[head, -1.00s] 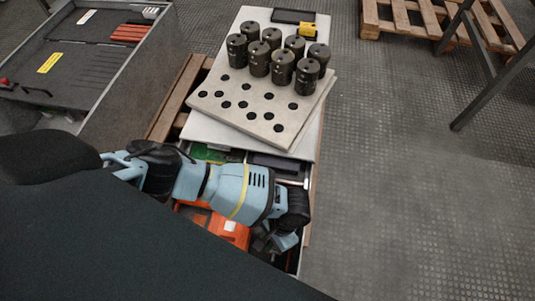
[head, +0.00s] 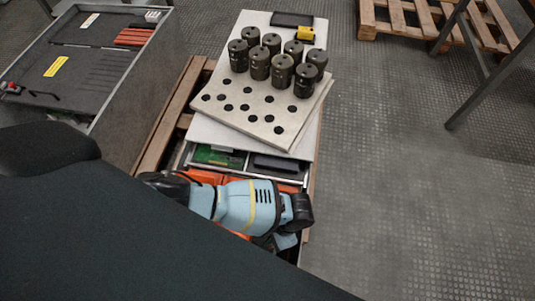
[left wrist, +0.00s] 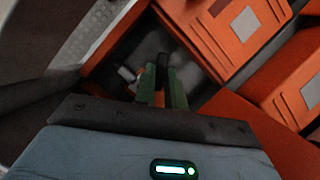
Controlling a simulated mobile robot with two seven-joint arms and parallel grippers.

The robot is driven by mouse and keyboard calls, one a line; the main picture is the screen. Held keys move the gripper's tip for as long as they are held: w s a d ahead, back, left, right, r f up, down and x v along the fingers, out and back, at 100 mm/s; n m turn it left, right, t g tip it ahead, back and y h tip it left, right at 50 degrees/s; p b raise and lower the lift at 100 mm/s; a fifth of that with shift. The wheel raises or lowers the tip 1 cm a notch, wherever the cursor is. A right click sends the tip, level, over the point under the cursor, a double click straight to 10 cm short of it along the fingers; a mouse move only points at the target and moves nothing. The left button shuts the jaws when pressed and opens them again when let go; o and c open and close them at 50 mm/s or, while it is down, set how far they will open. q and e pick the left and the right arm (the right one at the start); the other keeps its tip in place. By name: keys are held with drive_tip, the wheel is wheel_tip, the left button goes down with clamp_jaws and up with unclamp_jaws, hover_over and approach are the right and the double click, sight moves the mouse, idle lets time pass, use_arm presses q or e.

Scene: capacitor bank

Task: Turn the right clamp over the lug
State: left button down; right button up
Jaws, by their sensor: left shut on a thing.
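My left gripper (left wrist: 161,88) is low inside the drawer, beside orange blocks (left wrist: 221,30). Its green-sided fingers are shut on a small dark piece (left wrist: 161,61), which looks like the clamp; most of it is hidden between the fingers. A small pale piece (left wrist: 127,74) lies just left of the fingertips; I cannot tell whether it is the lug. In the head view my left gripper (head: 286,240) is partly hidden below its wrist, and the clamp and lug cannot be made out. My right gripper is not in view.
A plate with holes (head: 232,112) carries several dark cylinders (head: 283,72) behind the arm. A green board (head: 217,157) and a dark box (head: 275,163) lie in the drawer's back compartments. A grey case (head: 85,65) stands at left.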

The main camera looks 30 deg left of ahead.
use_arm(q)
drive_tip(key=m, duration=0.1)
drive_tip(key=m+p, duration=0.1)
drive_tip(key=shift+s+d+r+m+t+y, duration=0.1)
drive_tip(key=shift+d+m+t+y, duration=0.05)
drive_tip(key=shift+m+t+y, duration=0.2)
drive_tip(key=shift+s+m+t+y+p, duration=0.1)
drive_tip(key=shift+m+t+y+p, duration=0.25)
drive_tip(key=shift+m, duration=0.6)
drive_tip(key=shift+m+t+p, duration=0.3)
drive_tip(key=shift+m+p, duration=0.05)
drive_tip(key=shift+m, duration=0.35)
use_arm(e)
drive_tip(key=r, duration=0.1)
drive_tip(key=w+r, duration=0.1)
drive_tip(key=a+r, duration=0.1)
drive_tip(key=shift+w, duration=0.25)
use_arm(q)
drive_tip(key=shift+m, duration=0.3)
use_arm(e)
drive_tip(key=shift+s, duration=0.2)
use_arm(q)
drive_tip(key=c, duration=1.7)
unclamp_jaws()
drive_tip(key=shift+c, duration=0.2)
drive_tip(key=shift+d, duration=0.1)
